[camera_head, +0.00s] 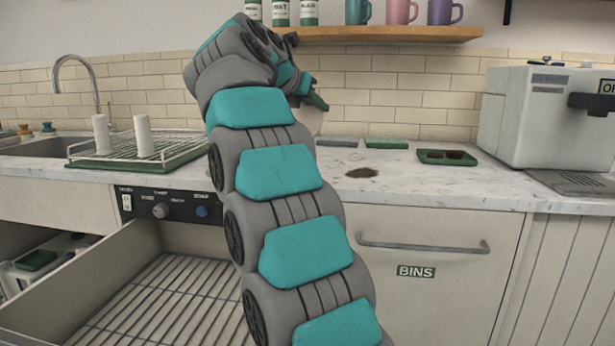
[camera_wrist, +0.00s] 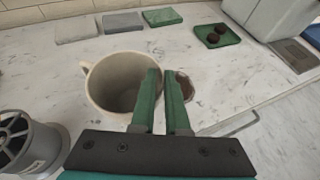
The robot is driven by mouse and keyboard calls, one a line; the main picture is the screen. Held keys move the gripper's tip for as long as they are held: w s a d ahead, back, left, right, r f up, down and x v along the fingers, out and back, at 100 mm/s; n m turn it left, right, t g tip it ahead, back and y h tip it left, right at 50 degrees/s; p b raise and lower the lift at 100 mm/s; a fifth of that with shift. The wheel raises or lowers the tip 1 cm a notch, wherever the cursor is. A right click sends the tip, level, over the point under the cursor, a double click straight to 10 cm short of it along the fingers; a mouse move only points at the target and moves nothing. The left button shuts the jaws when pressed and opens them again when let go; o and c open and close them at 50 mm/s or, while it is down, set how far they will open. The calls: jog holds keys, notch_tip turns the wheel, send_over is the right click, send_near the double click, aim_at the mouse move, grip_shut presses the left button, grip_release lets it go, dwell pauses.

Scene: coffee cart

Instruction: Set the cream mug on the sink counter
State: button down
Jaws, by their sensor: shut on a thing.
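My gripper (camera_wrist: 165,100) is shut on the wall of the cream mug (camera_wrist: 108,70), one finger inside the rim and one outside. The mug is upright, looks empty, and its handle points left in the wrist view. In the head view only a sliver of the mug (camera_head: 308,122) shows past my arm and gripper (camera_head: 317,102). I cannot tell whether its base touches the marble. The sink (camera_head: 55,147) and tap are at the far left of the marble counter (camera_head: 420,188).
A drying rack (camera_head: 135,152) with two white upright pieces stands beside the sink. An open drawer (camera_head: 165,300) juts out below. A dark spill (camera_head: 362,172), flat pads (camera_head: 387,143), a green tray (camera_head: 446,157) and a coffee machine (camera_head: 545,115) are to the right. A mug shelf (camera_head: 390,34) hangs above.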

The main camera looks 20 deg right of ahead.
aim_at(317, 129)
jog(key=s+a+f+b, duration=0.1)
jog(key=s+f, duration=0.2)
jog(key=s, duration=0.3)
jog(key=s+a+f+b, duration=0.1)
jog(key=s+a+f, duration=0.1)
jog(key=s, duration=0.5)
jog(key=w+d, duration=0.1)
jog(key=w, duration=0.4)
jog(key=w+d+f, duration=0.1)
jog(key=w+d, duration=0.1)
jog(key=w, duration=0.3)
jog(key=w+d, duration=0.2)
jog(key=w, duration=0.3)
jog(key=shift+w+f, duration=0.15)
jog(key=shift+f, duration=0.1)
jog(key=shift+w+f, duration=0.15)
jog(key=shift+w, duration=0.05)
jog(key=shift+f+b, duration=0.8)
jog(key=shift+f, duration=0.95)
